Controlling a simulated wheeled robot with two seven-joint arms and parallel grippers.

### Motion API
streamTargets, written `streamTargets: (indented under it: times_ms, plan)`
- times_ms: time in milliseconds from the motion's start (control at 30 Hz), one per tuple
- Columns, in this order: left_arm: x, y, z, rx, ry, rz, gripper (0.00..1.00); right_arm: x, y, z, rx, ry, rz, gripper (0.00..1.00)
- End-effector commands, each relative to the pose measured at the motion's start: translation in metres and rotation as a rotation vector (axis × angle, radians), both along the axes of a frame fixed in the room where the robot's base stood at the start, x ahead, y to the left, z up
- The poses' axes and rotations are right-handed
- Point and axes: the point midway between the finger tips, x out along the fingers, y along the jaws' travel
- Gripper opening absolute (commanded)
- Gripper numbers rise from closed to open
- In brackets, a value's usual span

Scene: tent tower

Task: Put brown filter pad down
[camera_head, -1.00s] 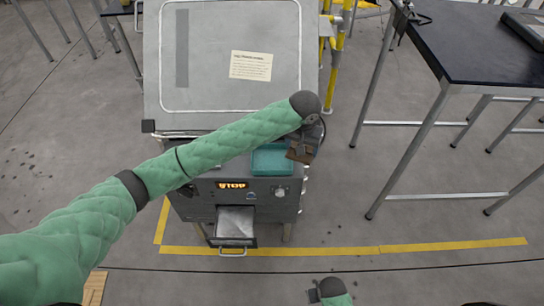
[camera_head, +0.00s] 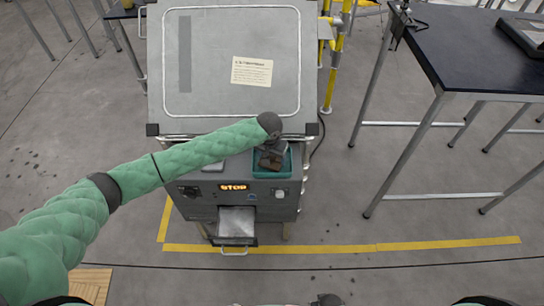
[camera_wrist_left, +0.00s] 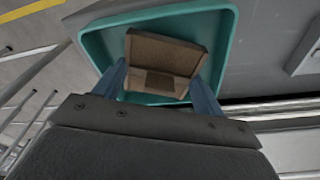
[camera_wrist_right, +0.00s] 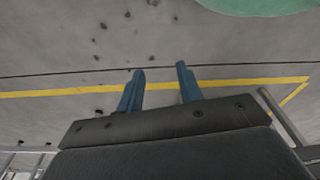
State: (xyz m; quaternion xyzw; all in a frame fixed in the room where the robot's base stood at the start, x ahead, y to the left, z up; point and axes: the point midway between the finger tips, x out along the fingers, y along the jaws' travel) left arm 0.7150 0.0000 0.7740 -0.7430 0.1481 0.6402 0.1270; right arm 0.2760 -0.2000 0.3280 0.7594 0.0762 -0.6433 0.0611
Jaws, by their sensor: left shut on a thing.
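The brown filter pad (camera_wrist_left: 165,57) sits between the two blue fingers of my left gripper (camera_wrist_left: 163,85) in the left wrist view. The pad is over or inside a teal tray (camera_wrist_left: 225,35); I cannot tell whether it touches the tray's bottom. In the head view the pad (camera_head: 270,162) shows small below the left gripper (camera_head: 270,158), within the outline of the teal tray (camera_head: 262,174) on top of the grey machine. My right gripper (camera_wrist_right: 160,75) is open and empty above the floor in the right wrist view.
The grey machine (camera_head: 182,210) has a lit STOP display, a knob and an open drawer (camera_head: 236,222) at its front. Its large sloped panel (camera_head: 210,70) rises behind the tray. A black table (camera_head: 470,60) stands at the right. Yellow tape (camera_head: 340,248) marks the floor in front.

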Motion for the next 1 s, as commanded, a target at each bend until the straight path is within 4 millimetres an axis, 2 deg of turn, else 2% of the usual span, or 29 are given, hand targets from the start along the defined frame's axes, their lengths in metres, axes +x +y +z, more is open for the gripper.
streamTargets:
  times_ms: [200, 567, 600, 667, 1000]
  plan:
    - [0.0, 0.0, -0.013, 0.0, -0.001, 0.0, 0.48, -0.005, -0.005, -0.011, -0.004, -0.008, 0.003, 0.36]
    - [0.0, 0.0, -0.016, -0.001, -0.001, 0.001, 0.48, -0.005, -0.005, -0.012, -0.004, -0.01, 0.003, 0.36]
    - [0.0, 0.0, -0.016, 0.0, -0.001, 0.0, 0.78, -0.005, -0.005, -0.013, -0.004, -0.01, 0.003, 0.36]
    - [0.0, 0.0, -0.016, 0.0, -0.001, 0.0, 0.9, -0.005, -0.005, -0.013, -0.005, -0.01, 0.003, 0.36]
    - [0.001, 0.0, -0.014, -0.001, -0.002, 0.0, 0.92, -0.003, -0.007, -0.012, -0.006, -0.011, 0.004, 0.36]
